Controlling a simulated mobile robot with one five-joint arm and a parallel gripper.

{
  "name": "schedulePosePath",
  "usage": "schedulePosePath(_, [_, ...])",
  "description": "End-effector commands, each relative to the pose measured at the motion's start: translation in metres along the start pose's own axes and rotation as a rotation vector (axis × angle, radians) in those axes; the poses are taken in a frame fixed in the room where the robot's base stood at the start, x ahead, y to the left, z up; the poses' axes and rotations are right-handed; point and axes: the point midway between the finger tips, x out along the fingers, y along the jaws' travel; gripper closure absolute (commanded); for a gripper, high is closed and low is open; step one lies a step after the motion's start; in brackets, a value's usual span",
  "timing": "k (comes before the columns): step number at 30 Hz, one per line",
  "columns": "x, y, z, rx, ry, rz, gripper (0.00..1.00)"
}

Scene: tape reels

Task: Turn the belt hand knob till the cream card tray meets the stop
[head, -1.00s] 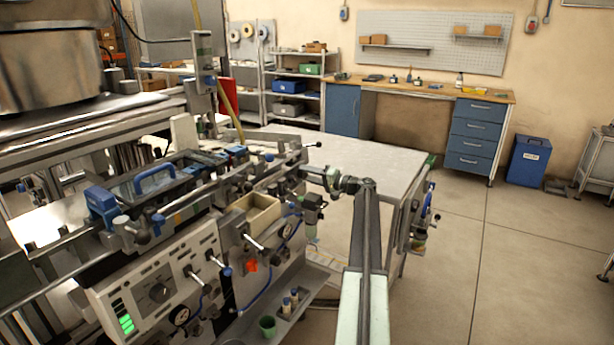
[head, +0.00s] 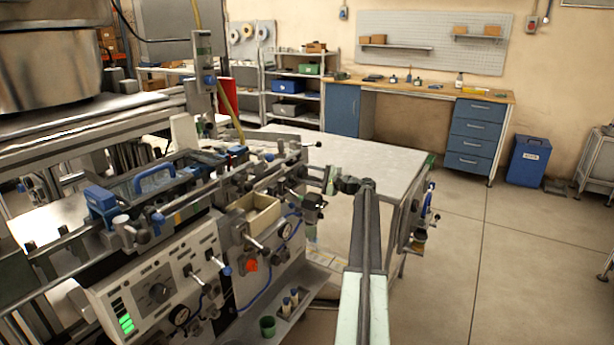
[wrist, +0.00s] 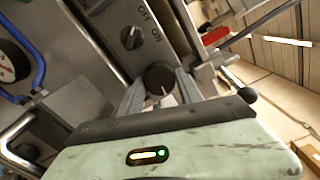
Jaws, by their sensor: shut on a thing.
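In the wrist view, the two grey fingers of my gripper (wrist: 161,76) stand on either side of a round black knob (wrist: 160,80) with a white pointer line. They are shut on it. The knob sits on the grey machine face. I cannot make out the stop.
A smaller OFF/ON switch (wrist: 131,38) sits close beside the held knob. A red-needled gauge (wrist: 6,66) and blue hose (wrist: 32,52) are at the left of the wrist view. A grey-topped table (head: 370,158) stands behind my arm.

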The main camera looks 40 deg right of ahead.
Motion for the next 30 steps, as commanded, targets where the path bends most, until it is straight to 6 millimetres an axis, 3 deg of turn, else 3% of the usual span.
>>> schedulePosePath(19, [-0.0016, 0.0017, -0.0003, 0.044, 0.001, 0.005, 0.98])
schedulePosePath(20, [-0.0016, 0.0017, -0.0003, 0.044, 0.001, 0.005, 0.49])
schedulePosePath(21, [-0.0015, 0.0016, -0.0003, 0.044, 0.001, 0.004, 0.38])
schedulePosePath(30, [-0.0003, 0.0009, 0.0002, 0.045, 0.0, 0.002, 0.35])
